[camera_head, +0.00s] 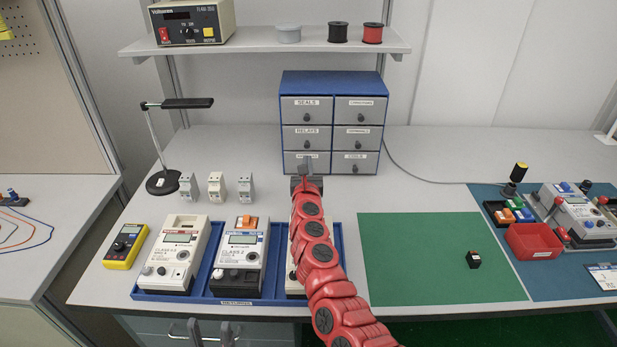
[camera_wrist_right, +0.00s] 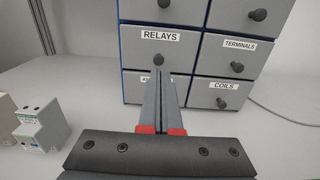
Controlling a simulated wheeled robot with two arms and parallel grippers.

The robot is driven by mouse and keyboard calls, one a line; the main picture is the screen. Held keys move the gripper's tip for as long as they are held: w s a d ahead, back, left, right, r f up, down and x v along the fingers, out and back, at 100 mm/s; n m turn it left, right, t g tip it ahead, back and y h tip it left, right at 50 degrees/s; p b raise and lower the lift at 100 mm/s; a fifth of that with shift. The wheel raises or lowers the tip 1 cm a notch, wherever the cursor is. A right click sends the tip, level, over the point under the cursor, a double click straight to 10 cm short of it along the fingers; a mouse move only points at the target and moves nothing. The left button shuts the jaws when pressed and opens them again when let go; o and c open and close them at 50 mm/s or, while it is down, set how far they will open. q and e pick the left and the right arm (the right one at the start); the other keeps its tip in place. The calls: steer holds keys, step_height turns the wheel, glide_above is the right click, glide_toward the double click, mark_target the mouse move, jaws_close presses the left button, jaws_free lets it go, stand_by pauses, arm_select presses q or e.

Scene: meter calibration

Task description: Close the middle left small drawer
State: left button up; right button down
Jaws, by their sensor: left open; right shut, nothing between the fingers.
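The small drawer cabinet (camera_head: 331,82) has a blue body and grey fronts in two columns. The middle left drawer, labelled RELAYS (camera_head: 296,142), looks level with its neighbours; it also shows in the right wrist view (camera_wrist_right: 143,53). Its dark knob (camera_wrist_right: 158,59) is just above my fingertips. My right gripper (camera_head: 307,162) is shut and empty, pointing at the cabinet in front of the bottom left drawer, and hides part of that front. Its fingers show in the right wrist view (camera_wrist_right: 166,78); I cannot tell whether they touch anything. My left gripper (camera_head: 208,331) is open at the front edge.
Three small grey modules (camera_head: 217,187) and a black lamp (camera_head: 163,182) stand left of the cabinet. A blue tray (camera_head: 340,237) with meters lies under my right arm. A green mat (camera_head: 430,255) to the right is mostly clear. A shelf (camera_head: 265,41) runs above.

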steer(key=s+p, duration=0.1)
steer(key=s, duration=0.6)
steer(key=shift+s+a+f+p, duration=0.15)
steer(key=shift+f+p, duration=0.15)
steer(key=shift+p, duration=0.05)
